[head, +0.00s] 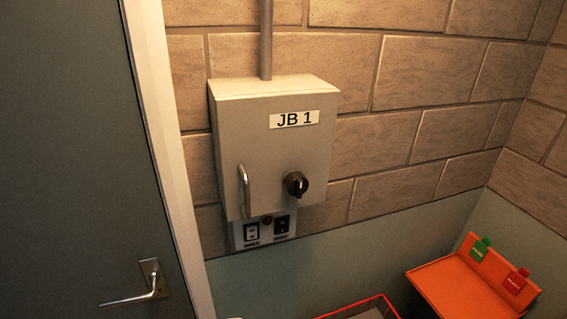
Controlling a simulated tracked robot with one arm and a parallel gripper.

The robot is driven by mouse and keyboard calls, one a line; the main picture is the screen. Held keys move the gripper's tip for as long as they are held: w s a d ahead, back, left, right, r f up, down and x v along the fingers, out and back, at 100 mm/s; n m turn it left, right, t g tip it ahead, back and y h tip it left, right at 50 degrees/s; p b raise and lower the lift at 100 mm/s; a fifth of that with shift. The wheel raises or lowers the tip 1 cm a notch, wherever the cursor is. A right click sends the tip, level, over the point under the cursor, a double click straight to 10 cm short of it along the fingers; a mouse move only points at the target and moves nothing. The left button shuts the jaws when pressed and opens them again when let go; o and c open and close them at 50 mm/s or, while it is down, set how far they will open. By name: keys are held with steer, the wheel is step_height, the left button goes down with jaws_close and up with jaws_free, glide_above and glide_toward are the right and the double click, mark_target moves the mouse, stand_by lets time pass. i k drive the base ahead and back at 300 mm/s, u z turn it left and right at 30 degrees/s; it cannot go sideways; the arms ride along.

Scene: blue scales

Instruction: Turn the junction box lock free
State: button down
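The junction box (275,150) is a light grey box on the brick wall, marked with a "JB 1" label (294,119). Its door looks closed. The lock (296,184) is a dark round knob on the lower right of the door. A metal bar handle (244,191) stands upright at the lower left of the door. My gripper does not show in the head view.
A grey door (75,130) with a lever handle (150,284) and pale frame stands at the left. An orange stand (460,288) with green and red tags is at the lower right. A red-rimmed container (385,299) is cut off at the bottom. A conduit (266,40) rises from the box.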

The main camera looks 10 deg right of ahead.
mark_target(296, 183)
steer(key=u, duration=0.65)
steer(key=k, duration=0.95)
steer(key=z, duration=0.7)
steer(key=i, duration=1)
steer(key=u, duration=0.05)
